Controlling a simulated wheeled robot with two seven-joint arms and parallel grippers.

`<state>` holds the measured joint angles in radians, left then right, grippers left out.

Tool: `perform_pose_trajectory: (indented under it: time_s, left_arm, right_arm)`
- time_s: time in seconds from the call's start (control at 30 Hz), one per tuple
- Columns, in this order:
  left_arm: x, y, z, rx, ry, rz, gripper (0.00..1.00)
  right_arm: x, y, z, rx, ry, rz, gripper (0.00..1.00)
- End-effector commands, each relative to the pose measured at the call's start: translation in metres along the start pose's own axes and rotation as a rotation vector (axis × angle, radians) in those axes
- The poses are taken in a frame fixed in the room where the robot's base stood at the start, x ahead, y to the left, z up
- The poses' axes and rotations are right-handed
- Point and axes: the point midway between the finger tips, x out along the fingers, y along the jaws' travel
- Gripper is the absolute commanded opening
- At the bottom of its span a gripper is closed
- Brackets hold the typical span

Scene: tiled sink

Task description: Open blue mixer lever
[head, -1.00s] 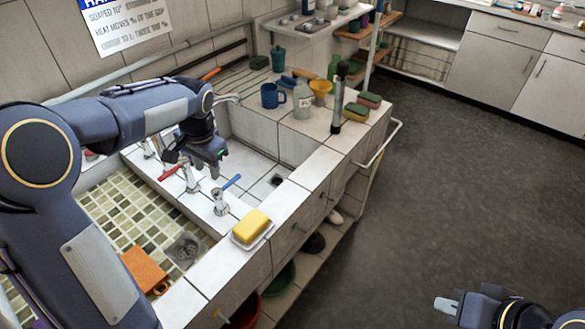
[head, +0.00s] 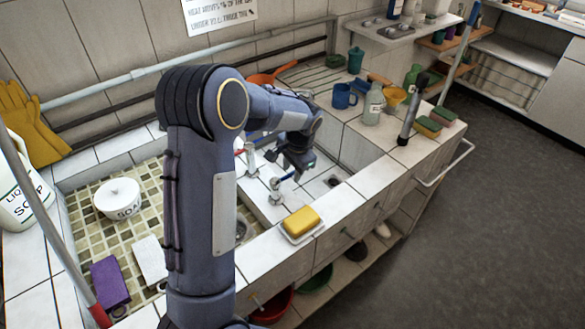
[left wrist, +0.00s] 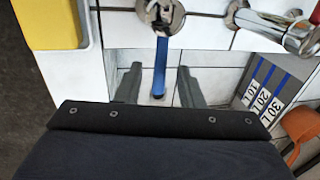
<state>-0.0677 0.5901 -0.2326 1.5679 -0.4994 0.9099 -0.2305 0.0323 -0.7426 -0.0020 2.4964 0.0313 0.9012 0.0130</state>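The blue mixer lever (head: 287,177) sticks out from a chrome tap (head: 275,192) on the tiled ledge between the two basins. In the left wrist view the blue lever (left wrist: 160,66) runs down from the chrome tap body (left wrist: 160,14) into the gap between my fingers. My left gripper (head: 300,164) is over the sink basin, close to the lever's free end. In the left wrist view my left gripper (left wrist: 159,86) is open, with one finger on each side of the lever and visible space beside it. My right gripper is out of view.
A second tap with a red lever (head: 239,151) stands just behind. A yellow sponge (head: 301,221) lies on a dish (head: 318,228) at the ledge's front. A blue mug (head: 342,96) and bottle (head: 374,105) stand beyond the basin. A soap pot (head: 119,197) is in the left basin.

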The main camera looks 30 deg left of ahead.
Motion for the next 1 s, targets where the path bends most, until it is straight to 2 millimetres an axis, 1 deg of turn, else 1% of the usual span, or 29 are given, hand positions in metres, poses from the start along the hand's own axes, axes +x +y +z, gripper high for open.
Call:
perform_pose_trajectory:
  time_s: [0.13,0.4,0.77,1.0]
  left_arm:
    - [0.0,0.0,0.0001,0.0,0.0,0.0,0.34]
    - [-0.0003,0.0001,0.0001,-0.001,0.0,0.0,0.0]
    - [-0.0005,0.0004,0.0001,0.005,0.001,0.001,0.0]
    - [-0.001,0.0046,0.0008,0.075,0.015,0.001,0.0]
  right_arm:
    - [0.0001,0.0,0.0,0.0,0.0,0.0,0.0]
    - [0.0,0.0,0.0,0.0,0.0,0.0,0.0]
    - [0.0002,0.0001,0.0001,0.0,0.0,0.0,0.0]
    - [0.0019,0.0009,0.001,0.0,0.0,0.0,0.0]
